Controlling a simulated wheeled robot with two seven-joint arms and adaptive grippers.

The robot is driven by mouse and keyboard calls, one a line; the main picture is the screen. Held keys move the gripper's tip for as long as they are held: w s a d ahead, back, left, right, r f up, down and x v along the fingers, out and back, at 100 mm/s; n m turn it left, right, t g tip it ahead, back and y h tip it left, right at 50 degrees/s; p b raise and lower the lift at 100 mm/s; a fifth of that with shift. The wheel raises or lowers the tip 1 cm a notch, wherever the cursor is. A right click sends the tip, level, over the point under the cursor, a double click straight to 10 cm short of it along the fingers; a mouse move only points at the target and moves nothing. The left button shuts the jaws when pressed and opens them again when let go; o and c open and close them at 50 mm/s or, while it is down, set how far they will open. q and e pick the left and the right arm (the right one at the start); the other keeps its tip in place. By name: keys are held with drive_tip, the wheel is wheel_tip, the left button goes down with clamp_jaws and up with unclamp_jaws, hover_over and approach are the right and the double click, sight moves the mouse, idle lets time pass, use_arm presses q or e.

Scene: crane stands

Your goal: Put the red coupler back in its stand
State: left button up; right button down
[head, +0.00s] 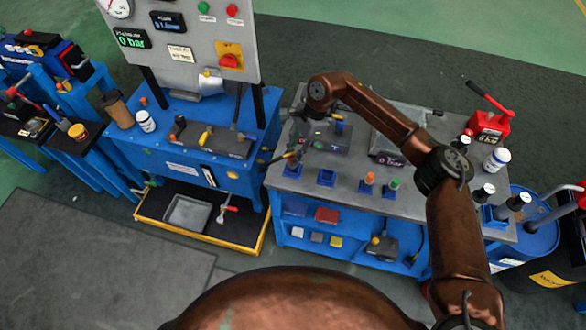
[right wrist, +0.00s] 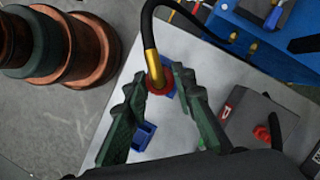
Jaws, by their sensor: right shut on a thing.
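My right gripper (head: 297,154) is over the left end of the grey bench top, and its fingers (right wrist: 160,84) show in the right wrist view. They are shut on the red coupler (right wrist: 159,89), which has a brass bent fitting (right wrist: 153,65) and a black hose. A blue stand (right wrist: 169,92) shows partly behind the coupler; I cannot tell whether the coupler sits in it or above it. An empty blue stand (right wrist: 144,135) is beside it and shows in the head view (head: 326,178). Another blue stand (head: 293,170) is just below my gripper. My left gripper is not in view.
Orange (head: 369,179) and green (head: 394,184) couplers stand at the front of the bench (head: 345,200). A grey block with a blue T-handle (head: 338,127) is behind the gripper. A gauge panel (head: 185,45) rises at left. A red hand pump (head: 487,127) stands at right.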

drive_tip(key=shift+f, duration=0.1)
drive_tip(key=shift+f+b, duration=0.95)
drive_tip(key=shift+f, duration=0.5)
drive_tip(key=c, duration=1.5)
unclamp_jaws()
drive_tip(key=shift+c, duration=0.2)
drive_tip(key=shift+r, duration=0.15)
drive_tip(key=p+v, duration=0.1)
drive_tip(key=v, duration=0.3)
drive_tip(key=shift+w+d+r, duration=0.1)
drive_tip(key=shift+d+r, duration=0.1)
drive_tip(key=shift+r, duration=0.15)
